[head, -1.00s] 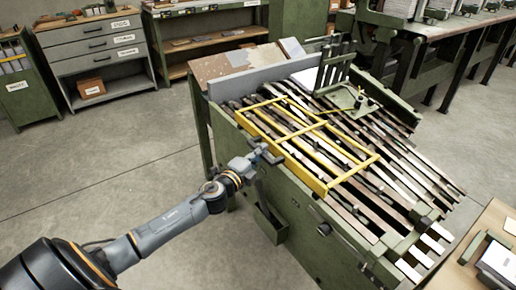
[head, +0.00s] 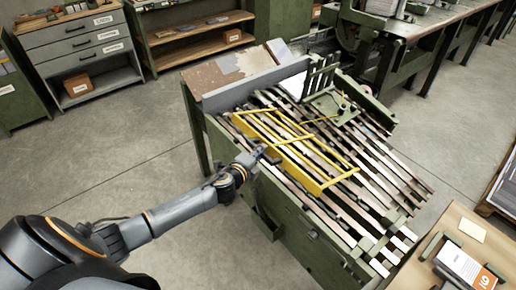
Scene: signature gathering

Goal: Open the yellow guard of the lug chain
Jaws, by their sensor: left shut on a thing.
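The yellow guard (head: 306,175) is a rectangular barred frame lying over the slatted lug chain (head: 376,182) on the green machine. Its long near side runs along the machine's left edge. My left gripper (head: 262,155) reaches in from the left and is shut at the middle of that near side. The fingertips are small and partly hidden, but they appear to hold the guard's near edge. I cannot tell clearly whether the guard is lifted off the chain. My right gripper is out of view.
A grey plate (head: 250,88) and a green upright rack (head: 322,75) stand at the machine's far end. A wooden table (head: 425,272) with a stack of printed sheets (head: 462,265) is at the lower right. Bare floor (head: 110,170) lies left of the machine.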

